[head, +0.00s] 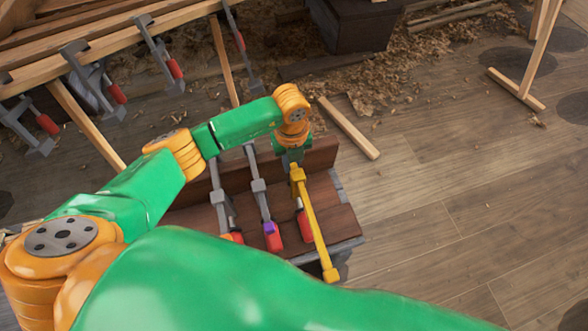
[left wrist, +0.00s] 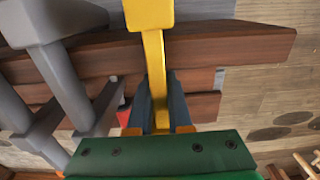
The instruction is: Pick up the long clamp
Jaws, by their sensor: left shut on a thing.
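The long clamp, a yellow bar (head: 316,225), leans across a wooden stand on the right of a row of clamps. Its upper end is at my left gripper (head: 296,160). In the left wrist view my left gripper (left wrist: 158,112) is shut on the yellow bar (left wrist: 154,60), with a dark finger on each side of it. The clamp's wide yellow head shows at the top of that view. In the head view my arm hides part of the gripper. My right gripper is not in view.
Grey clamps with red handles (head: 264,205) stand close by on the left in the wooden stand (head: 335,205). More clamps (head: 160,55) hang on the hull's planks at upper left. A loose wooden batten (head: 348,128) lies on the floor.

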